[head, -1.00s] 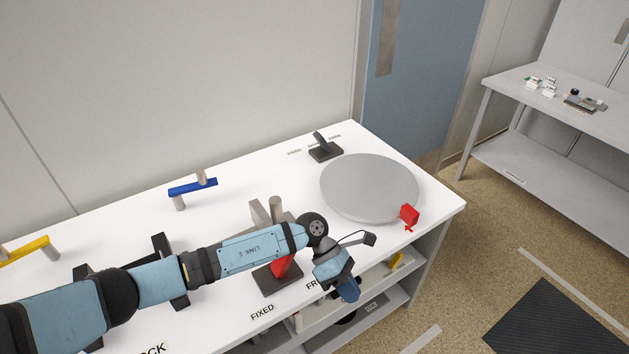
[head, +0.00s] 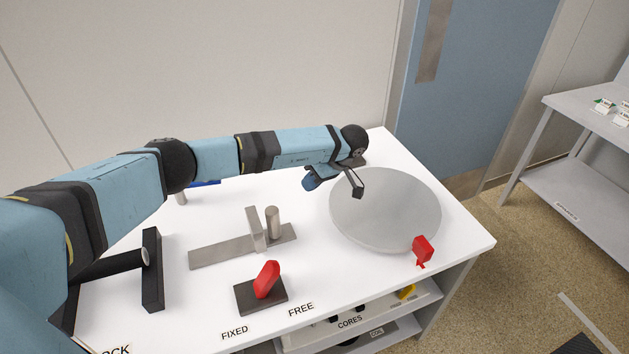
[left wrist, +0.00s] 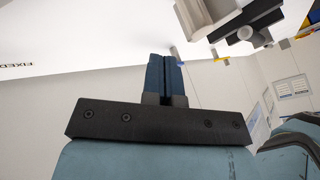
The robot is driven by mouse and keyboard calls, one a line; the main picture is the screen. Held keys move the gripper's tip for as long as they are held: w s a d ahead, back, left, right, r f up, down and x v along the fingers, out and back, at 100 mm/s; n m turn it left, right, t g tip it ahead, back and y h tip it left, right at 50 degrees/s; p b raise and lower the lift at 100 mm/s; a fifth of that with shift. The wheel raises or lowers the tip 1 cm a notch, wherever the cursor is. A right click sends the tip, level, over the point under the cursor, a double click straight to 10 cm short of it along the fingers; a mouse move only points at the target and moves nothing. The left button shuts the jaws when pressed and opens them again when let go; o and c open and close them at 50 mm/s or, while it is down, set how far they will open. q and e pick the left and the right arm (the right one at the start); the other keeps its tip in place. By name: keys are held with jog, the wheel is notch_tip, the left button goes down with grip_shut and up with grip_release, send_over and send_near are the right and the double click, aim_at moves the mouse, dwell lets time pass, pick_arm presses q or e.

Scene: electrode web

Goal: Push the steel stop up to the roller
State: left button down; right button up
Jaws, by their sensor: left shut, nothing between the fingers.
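The steel stop (head: 256,229) is an upright plate at the flat steel strip (head: 215,251) on the white table, in the head view. A vertical steel cylinder (head: 272,221), which looks like the roller, stands just right of it. They look close, but I cannot tell whether they touch. My left gripper (head: 309,183) is behind and right of them, near the grey disc, apart from both. Its blue fingers (left wrist: 165,76) are together and empty in the left wrist view. My right gripper is out of view.
A red lever (head: 267,280) on a dark base stands in front, by the FIXED and FREE labels. A black bracket (head: 152,280) stands at left. White table is clear between disc and cylinder.

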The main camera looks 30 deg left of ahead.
pick_arm(q)
jog(key=s+a+f+p, duration=0.2)
jog(key=s+a+f, duration=0.2)
jog(key=s+f, duration=0.1)
jog(key=shift+s+a, duration=0.2)
jog(key=shift+a, duration=0.15)
